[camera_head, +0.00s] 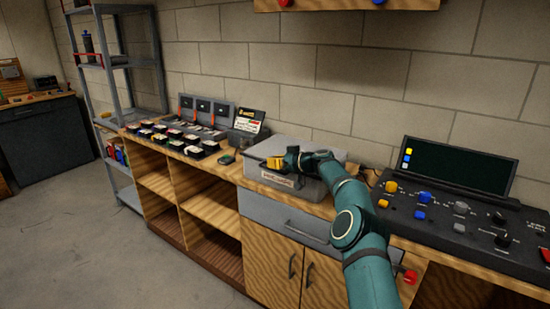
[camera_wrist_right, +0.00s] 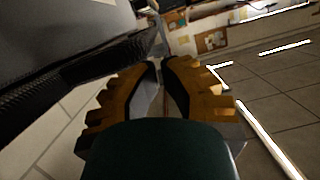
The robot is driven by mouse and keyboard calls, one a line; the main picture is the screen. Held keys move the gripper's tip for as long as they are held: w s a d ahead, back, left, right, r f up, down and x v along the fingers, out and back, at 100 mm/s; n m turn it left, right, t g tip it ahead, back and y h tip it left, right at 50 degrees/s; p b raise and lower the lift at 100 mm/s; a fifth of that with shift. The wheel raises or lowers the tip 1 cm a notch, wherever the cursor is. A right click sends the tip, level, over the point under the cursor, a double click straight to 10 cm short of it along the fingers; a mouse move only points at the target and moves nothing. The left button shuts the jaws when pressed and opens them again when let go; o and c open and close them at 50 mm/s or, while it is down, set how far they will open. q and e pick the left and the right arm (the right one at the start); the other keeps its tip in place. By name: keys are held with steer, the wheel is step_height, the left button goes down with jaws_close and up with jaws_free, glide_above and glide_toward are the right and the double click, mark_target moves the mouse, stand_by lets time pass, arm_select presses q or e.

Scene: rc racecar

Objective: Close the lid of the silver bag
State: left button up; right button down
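The silver bag (camera_head: 318,188) is a light grey, box-like case with a label on its front, on the wooden counter in the head view. My right arm crosses over it and hides part of its top, so I cannot tell how far its lid is open. My right gripper (camera_head: 268,163), with yellow fingers, is at the bag's upper left front. In the right wrist view the fingertips (camera_wrist_right: 160,63) are close together with nothing visible held. A grey surface with a dark ribbed edge (camera_wrist_right: 85,80), likely the bag, lies beside them at left. My left gripper is not in view.
A black control panel (camera_head: 465,215) with coloured knobs stands right of the bag. Left of it are a small dark device (camera_head: 225,159), small bins (camera_head: 172,145) and an open case (camera_head: 207,108). A brick wall is behind. The floor in front at left is clear.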

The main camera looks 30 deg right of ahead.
steer(key=shift+a+f, duration=0.1)
steer(key=shift+f, duration=0.6)
stand_by(0.6)
